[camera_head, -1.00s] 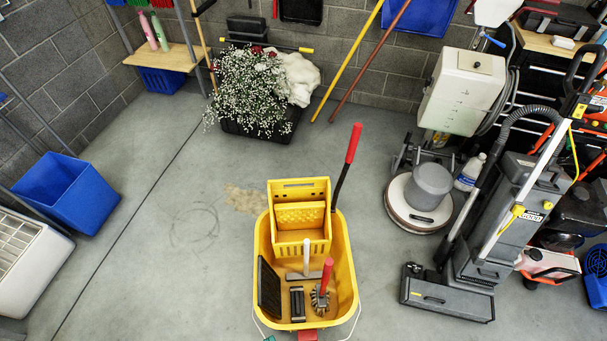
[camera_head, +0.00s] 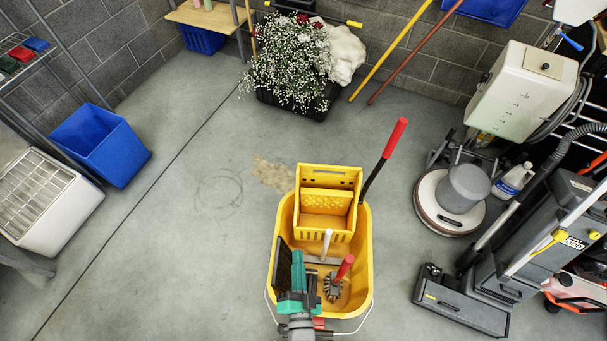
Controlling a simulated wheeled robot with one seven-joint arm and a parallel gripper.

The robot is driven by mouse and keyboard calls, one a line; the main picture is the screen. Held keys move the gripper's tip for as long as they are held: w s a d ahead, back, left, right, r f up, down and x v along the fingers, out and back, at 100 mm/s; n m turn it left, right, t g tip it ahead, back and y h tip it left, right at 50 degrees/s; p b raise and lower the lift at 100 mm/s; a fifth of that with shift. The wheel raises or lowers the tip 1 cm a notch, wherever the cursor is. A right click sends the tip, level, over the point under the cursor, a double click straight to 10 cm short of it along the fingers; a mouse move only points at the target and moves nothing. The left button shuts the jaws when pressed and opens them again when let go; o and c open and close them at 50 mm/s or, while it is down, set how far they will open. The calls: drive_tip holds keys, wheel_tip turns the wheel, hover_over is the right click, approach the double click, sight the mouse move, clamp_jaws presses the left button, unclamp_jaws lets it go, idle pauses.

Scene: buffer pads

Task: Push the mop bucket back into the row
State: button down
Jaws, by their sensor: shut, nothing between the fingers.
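The yellow mop bucket (camera_head: 366,265) stands upright on the grey floor at the lower middle. Its yellow wringer (camera_head: 328,202) sits at the far end, with a red-gripped lever (camera_head: 385,155) leaning up to the right. Brushes with a white handle and a red handle lie inside the bucket. My gripper (camera_head: 297,258), teal and grey, is shut and empty. It appears over the near left part of the bucket and hides some of its near edge. I cannot tell whether it touches the bucket.
To the right stand a round floor polisher (camera_head: 450,195) and a dark upright floor machine (camera_head: 465,300). A flower crate (camera_head: 300,100) is by the back wall. A blue bin (camera_head: 100,145) and a white grated unit (camera_head: 45,205) are at left. The floor left of the bucket is clear.

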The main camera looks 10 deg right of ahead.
sight(304, 166)
drive_tip(key=w+d+f+m+h, duration=0.1)
drive_tip(key=w+d+f+m, duration=0.1)
drive_tip(key=w, duration=0.9)
drive_tip(key=w+d+f+m, duration=0.2)
drive_tip(key=w+m, duration=0.3)
drive_tip(key=w, duration=0.6)
drive_tip(key=w+d+f+m+h, duration=0.1)
drive_tip(key=w+d+f+m, duration=0.1)
drive_tip(key=w, duration=0.8)
drive_tip(key=shift+w+d+f+m+h, duration=0.3)
drive_tip(key=shift+w+d+f+m, duration=0.1)
drive_tip(key=shift+m, duration=0.3)
